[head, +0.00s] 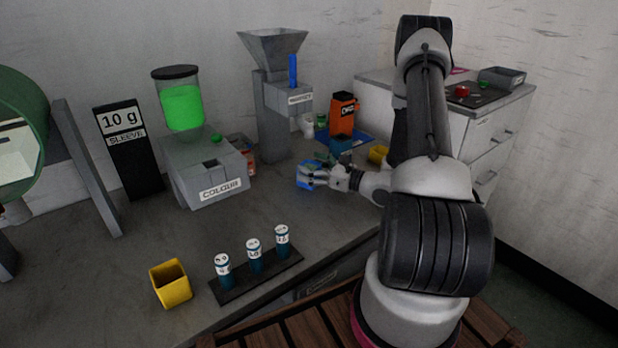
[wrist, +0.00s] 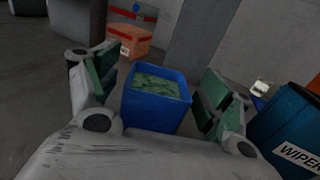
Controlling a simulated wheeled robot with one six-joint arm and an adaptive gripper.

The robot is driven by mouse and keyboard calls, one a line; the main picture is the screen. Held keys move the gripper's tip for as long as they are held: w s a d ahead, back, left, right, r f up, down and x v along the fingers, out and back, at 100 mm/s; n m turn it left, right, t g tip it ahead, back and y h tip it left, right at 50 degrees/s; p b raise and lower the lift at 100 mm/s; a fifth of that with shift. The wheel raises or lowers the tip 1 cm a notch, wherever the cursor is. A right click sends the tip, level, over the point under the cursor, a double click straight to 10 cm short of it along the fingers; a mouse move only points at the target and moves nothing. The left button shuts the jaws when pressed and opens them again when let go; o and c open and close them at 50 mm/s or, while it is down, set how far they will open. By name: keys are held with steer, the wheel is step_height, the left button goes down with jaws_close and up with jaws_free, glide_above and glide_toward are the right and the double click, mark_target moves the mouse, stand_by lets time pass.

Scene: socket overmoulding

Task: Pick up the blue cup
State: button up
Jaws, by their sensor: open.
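The blue cup (wrist: 155,112) stands in the wrist view, square-sided, with green material inside it. My gripper (wrist: 156,92) is open, with one green-padded finger on each side of the cup. A small gap shows between the cup and each finger. In the head view my gripper (head: 308,174) is over the bench, in front of the grey hopper machine, and the blue cup (head: 305,184) shows partly behind its fingers.
A blue wipes box (wrist: 290,135) stands close to the right of my gripper. An orange box (wrist: 130,40) lies beyond the cup. Yellow cups stand at the front left (head: 171,285) and behind my wrist (head: 378,155). A rack (head: 258,277) holds several vials.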

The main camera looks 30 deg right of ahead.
steer(key=shift+w+a, duration=0.25)
steer(key=shift+w, duration=0.1)
steer(key=c, duration=1.2)
steer(key=shift+o, duration=0.2)
steer(key=shift+r, duration=0.1)
